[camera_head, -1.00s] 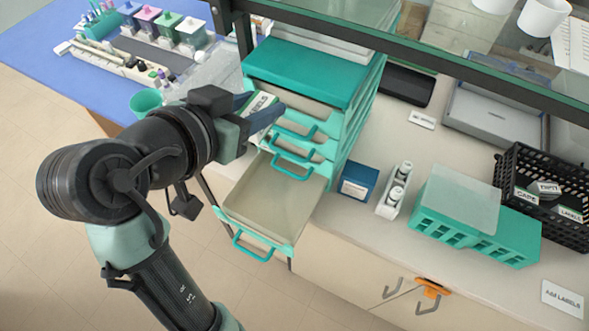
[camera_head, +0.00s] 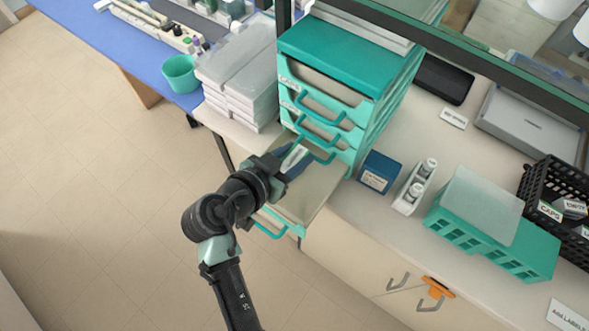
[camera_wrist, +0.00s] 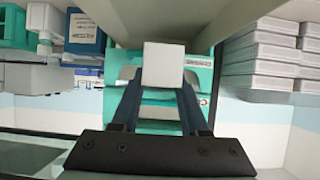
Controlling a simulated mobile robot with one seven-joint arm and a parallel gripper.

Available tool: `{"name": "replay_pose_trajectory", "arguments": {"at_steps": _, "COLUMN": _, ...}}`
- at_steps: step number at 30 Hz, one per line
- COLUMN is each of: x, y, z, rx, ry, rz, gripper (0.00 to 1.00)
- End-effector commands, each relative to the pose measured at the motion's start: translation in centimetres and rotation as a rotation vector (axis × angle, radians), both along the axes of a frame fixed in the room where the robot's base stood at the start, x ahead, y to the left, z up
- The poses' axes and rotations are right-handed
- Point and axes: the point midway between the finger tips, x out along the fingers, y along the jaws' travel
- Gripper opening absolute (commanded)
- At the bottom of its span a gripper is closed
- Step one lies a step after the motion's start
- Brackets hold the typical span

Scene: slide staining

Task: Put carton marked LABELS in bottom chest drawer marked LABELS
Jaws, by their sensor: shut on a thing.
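The carton, white with a green edge (camera_head: 295,157), is held between the fingers of my gripper (camera_head: 290,163). In the wrist view its plain white end (camera_wrist: 163,65) shows between the two dark fingers (camera_wrist: 157,105); its marking cannot be read. The teal drawer chest (camera_head: 338,58) stands on the counter. Its bottom drawer (camera_head: 318,200) is pulled out, and my gripper with the carton is over it, close to the chest front. My arm hides part of the drawer, and I cannot tell whether the carton touches its floor. No label on this drawer is readable.
Stacked white boxes (camera_head: 238,75) stand left of the chest. A blue box (camera_head: 378,172) and a white holder with bottles (camera_head: 412,190) stand right of it. The closed drawers' handles (camera_head: 318,108) jut out above the open drawer. A teal rack (camera_head: 490,240) is further right.

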Motion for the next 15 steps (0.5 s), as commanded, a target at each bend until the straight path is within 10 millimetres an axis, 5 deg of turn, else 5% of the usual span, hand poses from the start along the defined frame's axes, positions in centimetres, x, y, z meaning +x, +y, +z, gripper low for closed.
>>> {"name": "replay_pose_trajectory", "arguments": {"at_steps": 3, "x": 0.0, "y": 0.0, "z": -2.4, "rx": -0.002, "ry": 0.004, "rz": 0.001, "gripper": 0.0}}
{"name": "replay_pose_trajectory", "arguments": {"at_steps": 15, "x": 0.0, "y": 0.0, "z": -6.8, "rx": -0.001, "ry": 0.002, "rz": 0.0, "gripper": 0.0}}
